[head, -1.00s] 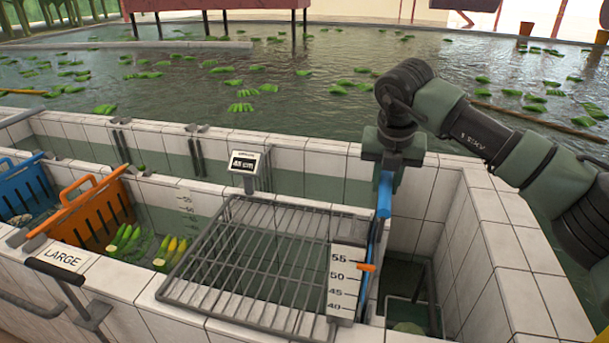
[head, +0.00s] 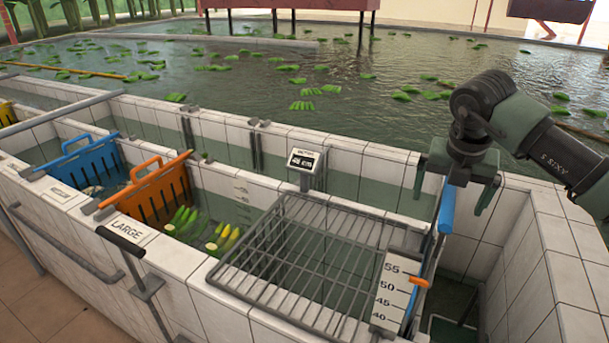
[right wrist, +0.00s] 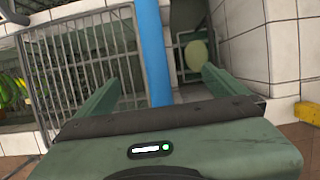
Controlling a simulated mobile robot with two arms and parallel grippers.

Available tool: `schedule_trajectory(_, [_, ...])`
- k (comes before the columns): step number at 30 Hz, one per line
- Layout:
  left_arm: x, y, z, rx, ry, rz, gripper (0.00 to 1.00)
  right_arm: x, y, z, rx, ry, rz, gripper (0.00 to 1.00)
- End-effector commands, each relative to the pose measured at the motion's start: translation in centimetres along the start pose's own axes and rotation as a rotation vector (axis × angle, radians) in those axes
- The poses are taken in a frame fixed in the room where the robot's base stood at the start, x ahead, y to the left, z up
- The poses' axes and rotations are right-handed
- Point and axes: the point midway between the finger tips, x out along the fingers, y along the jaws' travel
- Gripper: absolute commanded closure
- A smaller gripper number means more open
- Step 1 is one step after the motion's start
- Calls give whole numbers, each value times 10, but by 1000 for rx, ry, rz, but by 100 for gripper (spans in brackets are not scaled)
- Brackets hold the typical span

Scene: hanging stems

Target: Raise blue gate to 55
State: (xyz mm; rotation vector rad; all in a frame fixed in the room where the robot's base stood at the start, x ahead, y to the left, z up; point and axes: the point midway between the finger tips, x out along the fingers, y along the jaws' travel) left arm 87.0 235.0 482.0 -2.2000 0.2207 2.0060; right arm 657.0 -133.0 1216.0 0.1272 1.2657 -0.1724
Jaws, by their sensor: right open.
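The blue gate's upright handle (head: 446,205) stands at the right end of the metal rack, and it also shows in the right wrist view (right wrist: 153,50). Its orange pointer (head: 418,282) sits beside the white scale plate (head: 398,292), between the 50 and 55 marks and closer to 55. My right gripper (head: 449,203) is open, with one finger on each side of the handle and gaps to both. In the right wrist view the open fingers (right wrist: 160,98) straddle the blue bar. My left gripper is out of view.
A metal rack (head: 300,258) covers the channel left of the gate. A small display (head: 304,161) stands behind it; its digits are hard to read. Orange (head: 150,195) and blue (head: 84,165) slotted panels stand left. Tiled walls (head: 540,250) close in on the right.

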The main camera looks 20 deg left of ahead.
Motion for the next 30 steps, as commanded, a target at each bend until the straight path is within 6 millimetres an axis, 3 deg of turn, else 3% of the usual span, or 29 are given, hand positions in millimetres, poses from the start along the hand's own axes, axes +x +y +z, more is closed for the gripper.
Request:
schedule_trajectory(7, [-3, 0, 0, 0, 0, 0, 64, -7, 0, 0, 0, 0, 0, 0])
schedule_trajectory(30, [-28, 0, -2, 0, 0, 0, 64, -85, 0, 1, -1, -1, 0, 0])
